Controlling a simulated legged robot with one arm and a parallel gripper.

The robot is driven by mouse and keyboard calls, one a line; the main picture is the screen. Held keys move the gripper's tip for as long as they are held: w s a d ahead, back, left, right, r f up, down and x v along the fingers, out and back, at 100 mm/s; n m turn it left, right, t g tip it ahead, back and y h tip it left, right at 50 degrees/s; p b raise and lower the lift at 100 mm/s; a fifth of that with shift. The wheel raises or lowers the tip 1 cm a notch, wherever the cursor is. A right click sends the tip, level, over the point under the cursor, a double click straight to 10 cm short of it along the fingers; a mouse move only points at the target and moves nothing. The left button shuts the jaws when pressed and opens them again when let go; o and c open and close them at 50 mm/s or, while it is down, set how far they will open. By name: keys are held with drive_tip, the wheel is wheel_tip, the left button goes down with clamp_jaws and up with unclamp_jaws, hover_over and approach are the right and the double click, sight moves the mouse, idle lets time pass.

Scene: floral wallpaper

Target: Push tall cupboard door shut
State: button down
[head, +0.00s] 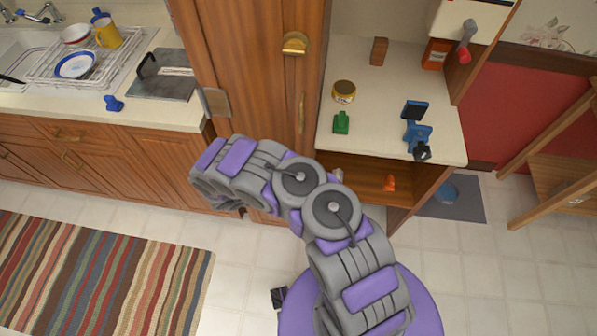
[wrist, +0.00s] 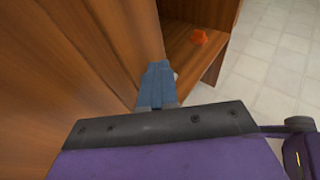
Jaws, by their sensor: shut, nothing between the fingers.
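The tall cupboard (head: 235,60) is brown wood and stands left of the counter with shelves. A front panel of it, seemingly the door (head: 305,75), carries a rounded brass handle (head: 295,43); a slimmer brass handle (head: 301,114) is lower down. I cannot tell how far the door stands open. In the wrist view, a broad wooden panel (wrist: 75,60) fills the left, close to my gripper (wrist: 157,68). Its blue-grey fingers are shut and empty; I cannot tell whether they touch the wood. In the head view, my arm hides the gripper and the cupboard's lower part.
The countertop (head: 375,125) bears a tin (head: 344,91) and small items. A sink counter is at left, a striped rug (head: 100,275) below.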

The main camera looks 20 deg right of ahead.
drive_tip(key=shift+w+d, duration=0.15)
drive_tip(key=shift+w, duration=0.05)
drive_tip(key=shift+d, duration=0.1)
idle(0.4)
drive_tip(key=s+a+r+p, duration=0.1)
drive_tip(key=s+a+p, duration=0.1)
drive_tip(key=s, duration=0.4)
drive_tip(key=s+a+r+p, duration=0.1)
drive_tip(key=s+a+r, duration=0.1)
drive_tip(key=s, duration=0.4)
drive_tip(key=shift+s+a+p, duration=0.25)
drive_tip(key=shift+a+p, duration=0.15)
drive_tip(key=shift+a, duration=0.35)
